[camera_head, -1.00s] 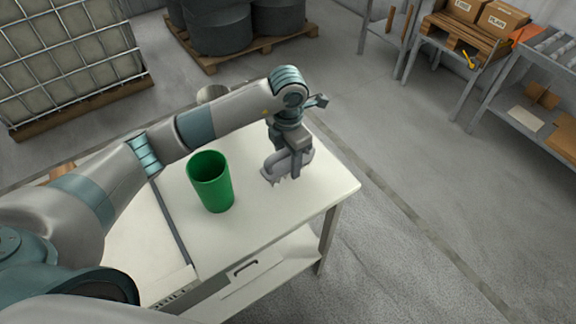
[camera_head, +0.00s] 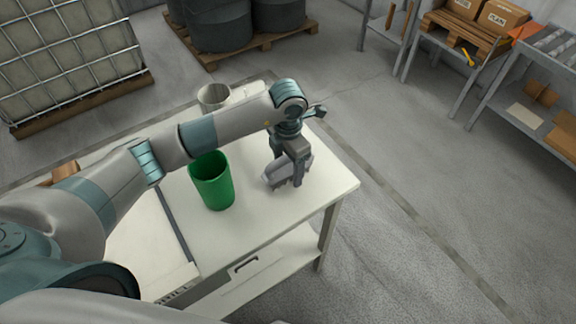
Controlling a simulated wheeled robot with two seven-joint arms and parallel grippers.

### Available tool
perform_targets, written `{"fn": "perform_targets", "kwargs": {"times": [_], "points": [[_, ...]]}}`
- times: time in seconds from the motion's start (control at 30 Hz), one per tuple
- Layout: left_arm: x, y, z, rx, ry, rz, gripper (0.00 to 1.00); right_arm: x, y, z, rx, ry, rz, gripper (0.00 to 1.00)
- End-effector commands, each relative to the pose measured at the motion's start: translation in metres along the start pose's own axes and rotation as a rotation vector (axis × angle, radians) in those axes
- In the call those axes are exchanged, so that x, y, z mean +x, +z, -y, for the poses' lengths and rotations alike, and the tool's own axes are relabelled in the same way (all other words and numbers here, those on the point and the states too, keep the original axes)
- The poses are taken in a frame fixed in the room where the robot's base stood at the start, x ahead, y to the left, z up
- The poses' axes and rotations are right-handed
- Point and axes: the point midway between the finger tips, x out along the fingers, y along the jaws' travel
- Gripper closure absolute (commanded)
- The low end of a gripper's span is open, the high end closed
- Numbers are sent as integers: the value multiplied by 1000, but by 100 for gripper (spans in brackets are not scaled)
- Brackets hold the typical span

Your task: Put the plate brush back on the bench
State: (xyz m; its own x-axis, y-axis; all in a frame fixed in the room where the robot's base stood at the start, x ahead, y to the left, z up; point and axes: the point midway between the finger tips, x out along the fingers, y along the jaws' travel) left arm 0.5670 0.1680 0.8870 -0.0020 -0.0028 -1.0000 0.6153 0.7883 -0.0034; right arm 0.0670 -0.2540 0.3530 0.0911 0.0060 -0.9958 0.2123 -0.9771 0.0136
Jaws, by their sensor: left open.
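The plate brush (camera_head: 274,178) is a grey brush with bristles along its lower edge. It is at the right part of the white bench (camera_head: 255,218) and appears to rest on the top. My left gripper (camera_head: 296,181) is open, pointing down at the brush with its fingers still around or beside it. The fingers hide part of the brush, and I cannot tell whether they touch it. My right gripper is not in view.
A green cup-shaped container (camera_head: 212,183) stands on the bench left of the brush. A pale round vessel (camera_head: 213,96) is behind my left forearm. The bench's front right corner is clear. Shelves with boxes (camera_head: 500,15) stand far right.

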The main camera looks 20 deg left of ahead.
Motion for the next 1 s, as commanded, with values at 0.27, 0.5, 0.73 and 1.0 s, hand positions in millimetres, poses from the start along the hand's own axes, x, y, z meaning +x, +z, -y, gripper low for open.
{"fn": "perform_targets", "kwargs": {"times": [0.27,0.5,0.73,1.0], "points": [[-5,0,0,0,1,1,36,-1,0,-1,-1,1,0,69],[-33,1,-1,0,2,4,36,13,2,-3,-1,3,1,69],[-76,1,-1,1,3,5,36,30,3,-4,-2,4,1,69],[-114,1,-1,0,2,2,36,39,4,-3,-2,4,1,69]]}}
